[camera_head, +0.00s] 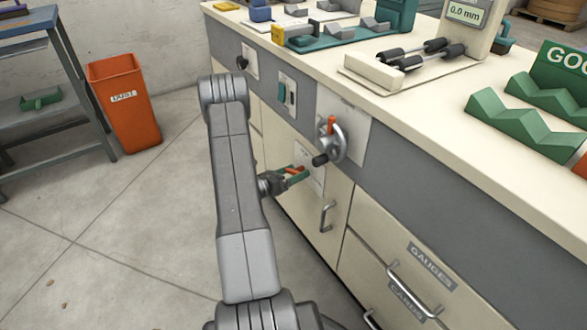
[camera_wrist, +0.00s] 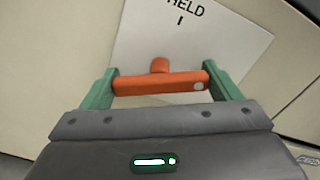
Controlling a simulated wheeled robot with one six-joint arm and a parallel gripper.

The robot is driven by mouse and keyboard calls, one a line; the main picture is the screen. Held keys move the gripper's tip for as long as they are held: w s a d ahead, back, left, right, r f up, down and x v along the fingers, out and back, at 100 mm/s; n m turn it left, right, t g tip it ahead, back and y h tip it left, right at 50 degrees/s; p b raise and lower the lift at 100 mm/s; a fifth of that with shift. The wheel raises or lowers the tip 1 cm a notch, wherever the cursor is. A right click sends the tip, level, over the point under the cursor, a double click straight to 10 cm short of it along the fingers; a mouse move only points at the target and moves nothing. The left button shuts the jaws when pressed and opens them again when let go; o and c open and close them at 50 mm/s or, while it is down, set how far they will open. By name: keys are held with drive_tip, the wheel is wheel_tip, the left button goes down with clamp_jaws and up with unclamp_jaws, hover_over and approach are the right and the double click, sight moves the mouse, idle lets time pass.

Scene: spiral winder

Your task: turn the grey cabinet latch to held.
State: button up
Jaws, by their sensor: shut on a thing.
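The cabinet latch shows in the wrist view as an orange bar handle (camera_wrist: 145,84) with a short stub on its far side and a pale dot near its right end. It lies nearly level in the picture, in front of a white plate (camera_wrist: 190,40) marked "HELD" with a short line below. My gripper (camera_wrist: 160,85) has its green fingers at the two ends of the bar, shut on it. In the head view my gripper (camera_head: 291,174) is at the cabinet front, below the handwheel. The latch is small and partly hidden there.
A handwheel (camera_head: 338,145) with a black knob sticks out just above my gripper. Door handles (camera_head: 326,216) and drawer handles (camera_head: 410,292) protrude nearby. The bench top (camera_head: 400,110) holds fixtures. An orange bin (camera_head: 128,110) stands left; the floor between is clear.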

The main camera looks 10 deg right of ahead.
drive_tip(key=n+p, duration=0.3)
drive_tip(key=n, duration=0.3)
drive_tip(key=shift+r+p, duration=0.1)
drive_tip(key=shift+p, duration=0.25)
drive_tip(key=n+p, duration=0.2)
drive_tip(key=n, duration=0.4)
drive_tip(key=shift+n, duration=0.3)
drive_tip(key=o, duration=0.9)
drive_tip(key=shift+c, duration=0.2)
drive_tip(key=shift+a, duration=0.15)
drive_tip(key=p+v, duration=0.2)
drive_tip(key=v, duration=1.1)
drive_tip(key=shift+a, duration=0.25)
drive_tip(key=shift+s, duration=0.1)
